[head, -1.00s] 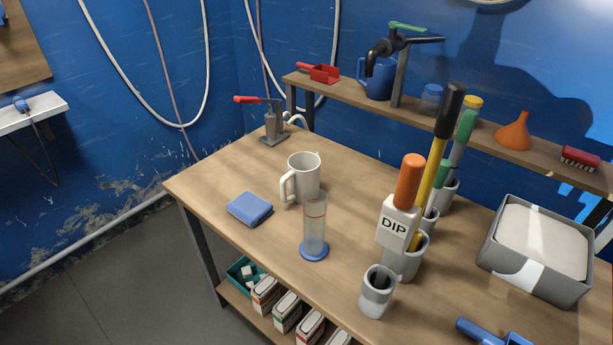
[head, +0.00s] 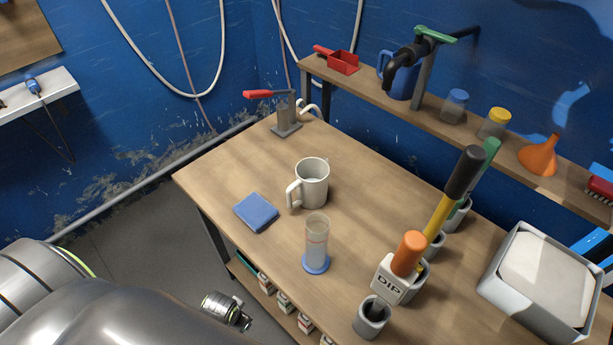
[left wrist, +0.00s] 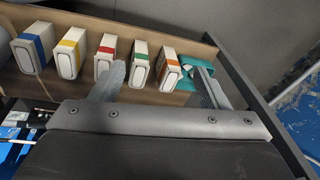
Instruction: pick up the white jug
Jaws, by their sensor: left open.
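The white jug (head: 312,183) stands upright on the wooden bench (head: 240,160) in the head view, its handle facing left. Its mouth is open at the top. My left arm fills the lower left of the head view, beside the bench and well away from the jug. In the left wrist view my left gripper (left wrist: 157,86) is open and empty, its two fingers spread, facing the lower shelf. The jug is not in the left wrist view. My right gripper is not in view.
A blue cloth (head: 256,212) lies left of the jug, and a measuring cylinder (head: 317,242) stands in front of it. A press with a red handle (head: 285,118) stands behind. Several boxes (left wrist: 104,58) and a teal bin (left wrist: 198,72) sit on the lower shelf (left wrist: 130,25).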

